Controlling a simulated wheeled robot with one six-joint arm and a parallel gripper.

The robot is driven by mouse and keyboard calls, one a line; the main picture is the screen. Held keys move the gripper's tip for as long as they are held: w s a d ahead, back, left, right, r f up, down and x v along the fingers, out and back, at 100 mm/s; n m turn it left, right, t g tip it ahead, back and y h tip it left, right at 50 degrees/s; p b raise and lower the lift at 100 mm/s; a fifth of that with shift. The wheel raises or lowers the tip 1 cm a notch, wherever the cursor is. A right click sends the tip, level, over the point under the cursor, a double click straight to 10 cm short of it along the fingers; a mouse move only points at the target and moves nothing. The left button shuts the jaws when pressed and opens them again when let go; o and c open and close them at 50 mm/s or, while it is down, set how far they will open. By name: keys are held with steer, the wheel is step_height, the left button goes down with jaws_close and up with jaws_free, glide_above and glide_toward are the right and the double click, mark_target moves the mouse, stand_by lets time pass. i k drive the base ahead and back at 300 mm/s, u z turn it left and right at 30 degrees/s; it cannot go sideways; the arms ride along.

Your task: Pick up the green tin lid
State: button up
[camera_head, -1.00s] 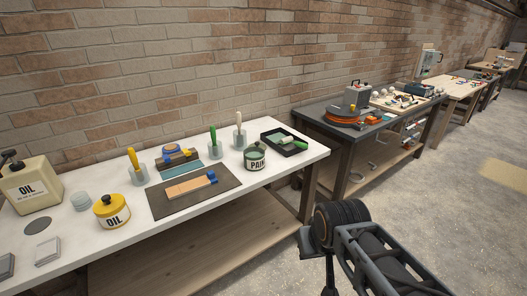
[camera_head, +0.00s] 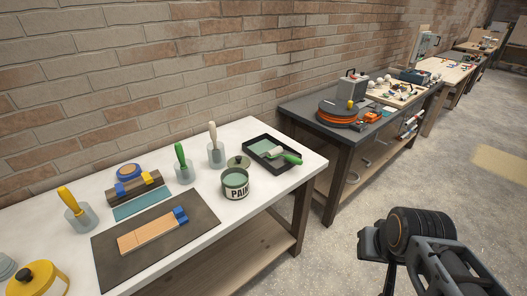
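The green tin lid (camera_head: 239,161) is a small olive-green disc with a small knob on the white bench. It sits just behind the paint tin (camera_head: 236,184). I cannot tell whether the lid touches the tin. The tin is open at the top, with green inside and a label reading "PAIN". Part of my dark arm shows at the lower right, off the bench and well apart from the lid. My gripper's fingertips are not in view.
The white workbench (camera_head: 222,232) also holds a black paint tray (camera_head: 290,165) with a green-handled roller, several handled tools in grey pots, a dark mat (camera_head: 115,262) with a wooden block and a yellow oil can (camera_head: 38,280). A grey bench (camera_head: 330,135) stands beyond. Concrete floor is clear at right.

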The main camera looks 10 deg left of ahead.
mark_target(243, 162)
steer(key=u, duration=0.1)
steer(key=i, duration=0.8)
steer(key=u, duration=1)
steer(key=i, duration=0.6)
steer(key=u, duration=0.6)
